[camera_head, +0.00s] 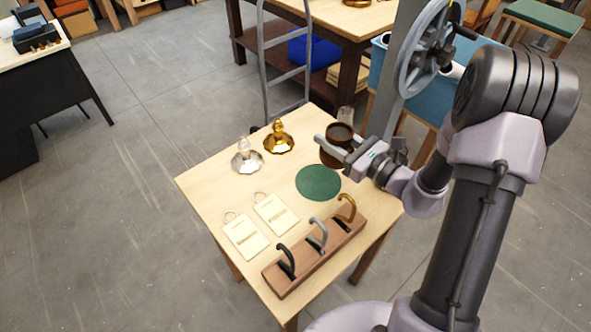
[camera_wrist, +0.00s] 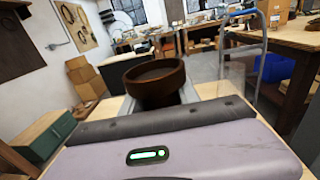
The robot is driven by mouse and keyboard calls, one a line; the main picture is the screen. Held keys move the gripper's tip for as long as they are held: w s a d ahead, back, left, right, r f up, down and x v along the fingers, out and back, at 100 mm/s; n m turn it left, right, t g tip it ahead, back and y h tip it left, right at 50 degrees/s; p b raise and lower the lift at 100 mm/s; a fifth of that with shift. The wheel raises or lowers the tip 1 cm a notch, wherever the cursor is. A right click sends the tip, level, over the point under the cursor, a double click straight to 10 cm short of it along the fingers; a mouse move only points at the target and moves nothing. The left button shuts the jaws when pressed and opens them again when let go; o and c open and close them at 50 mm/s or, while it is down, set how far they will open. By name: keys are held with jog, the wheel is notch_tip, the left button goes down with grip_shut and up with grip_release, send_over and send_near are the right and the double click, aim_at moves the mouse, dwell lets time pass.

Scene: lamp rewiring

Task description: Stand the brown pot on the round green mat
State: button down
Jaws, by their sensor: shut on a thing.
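The brown pot (camera_head: 341,132) is near the far right edge of the small wooden table in the head view, upright. It also shows in the wrist view (camera_wrist: 155,85), with its wide rim above the fingers. My gripper (camera_head: 335,146) is shut on the pot, with its fingers around the pot's body below the rim. The fingers and the gripper hide part of the pot, and I cannot tell whether its base touches the table. The round green mat (camera_head: 317,184) lies flat and empty on the table, nearer the front than the pot.
A silver lamp base (camera_head: 247,160) and a brass one (camera_head: 279,140) stand left of the pot. Two cream tags (camera_head: 275,214) lie left of the mat. A wooden block with several hooks (camera_head: 312,255) is in front. A clear glass (camera_head: 346,114) stands behind the pot.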

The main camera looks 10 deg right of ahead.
jog(key=f+b, duration=0.1)
jog(key=f, duration=0.2)
jog(key=f+b, duration=0.2)
jog(key=f, duration=0.1)
jog(key=f+b, duration=0.1)
jog(key=f, duration=0.3)
jog(key=shift+s+d, duration=0.2)
jog(key=shift+d, duration=0.05)
jog(key=c, duration=0.9)
grip_release()
jog(key=shift+r, duration=0.1)
jog(key=shift+d+r, duration=0.1)
jog(key=shift+r, duration=0.15)
jog(key=p+v, duration=0.2)
jog(key=v, duration=1)
jog(key=shift+f, duration=0.15)
